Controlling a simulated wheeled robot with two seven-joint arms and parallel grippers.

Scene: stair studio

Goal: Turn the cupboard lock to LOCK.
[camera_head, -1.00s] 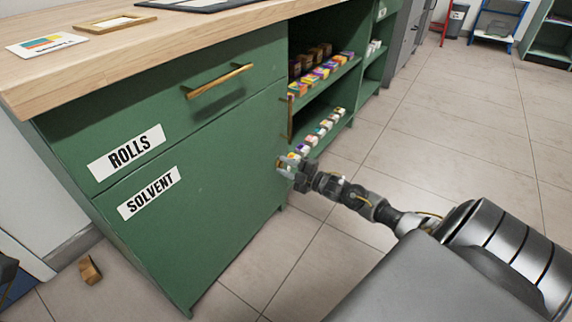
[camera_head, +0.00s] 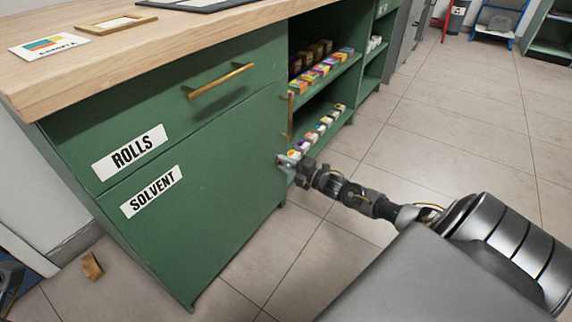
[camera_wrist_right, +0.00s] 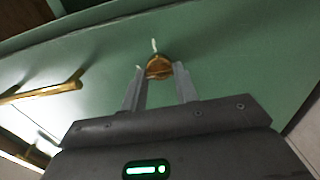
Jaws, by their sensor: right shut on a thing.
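The green cupboard door (camera_head: 215,215) carries a SOLVENT label (camera_head: 151,191). The lock is a round brass knob (camera_wrist_right: 159,67) on the door, seen in the right wrist view with a white mark beside it. My right gripper (camera_head: 287,161) reaches the right edge of the door. In the right wrist view its two fingers (camera_wrist_right: 160,80) are shut on the lock knob, one on each side. The lettering around the lock is too small to read. My left gripper is not in view.
A drawer labelled ROLLS (camera_head: 129,151) with a brass handle (camera_head: 220,80) is above the door. A brass handle (camera_wrist_right: 42,91) also shows in the right wrist view. Open shelves (camera_head: 325,90) with small boxes stand to the right. A brown scrap (camera_head: 92,266) lies on the floor. The tiled floor (camera_head: 470,130) at right is clear.

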